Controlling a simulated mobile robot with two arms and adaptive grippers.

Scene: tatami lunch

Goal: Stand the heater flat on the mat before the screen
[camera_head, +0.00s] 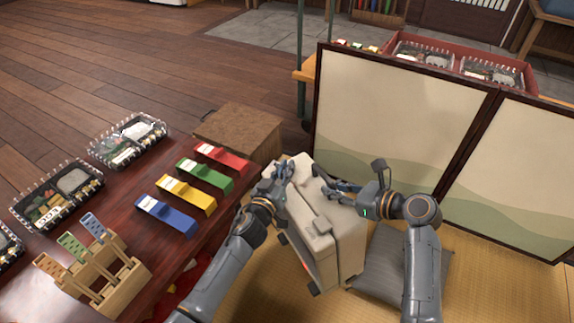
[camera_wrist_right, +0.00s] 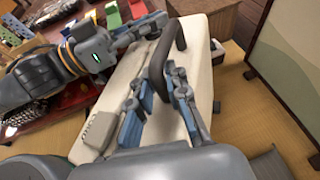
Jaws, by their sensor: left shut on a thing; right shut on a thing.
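The heater (camera_head: 325,225) is a cream box with a dark handle, near the middle of the head view, between the low table and the screen. It looks somewhat tilted; I cannot tell whether its base touches the straw-yellow mat (camera_head: 470,290). My left gripper (camera_head: 284,178) is shut on the heater's upper left part. My right gripper (camera_head: 342,187) is shut at the heater's top; in the right wrist view its fingers (camera_wrist_right: 160,92) close around the dark handle (camera_wrist_right: 160,68). The folding screen (camera_head: 400,110), cream with dark frames, stands behind the heater.
A grey cushion (camera_head: 385,280) lies on the mat right beside the heater. The dark red table (camera_head: 120,190) at left holds coloured blocks, lunch boxes and a wooden rack (camera_head: 95,270). A brown wooden box (camera_head: 240,130) stands behind. Bare mat shows at right before the screen.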

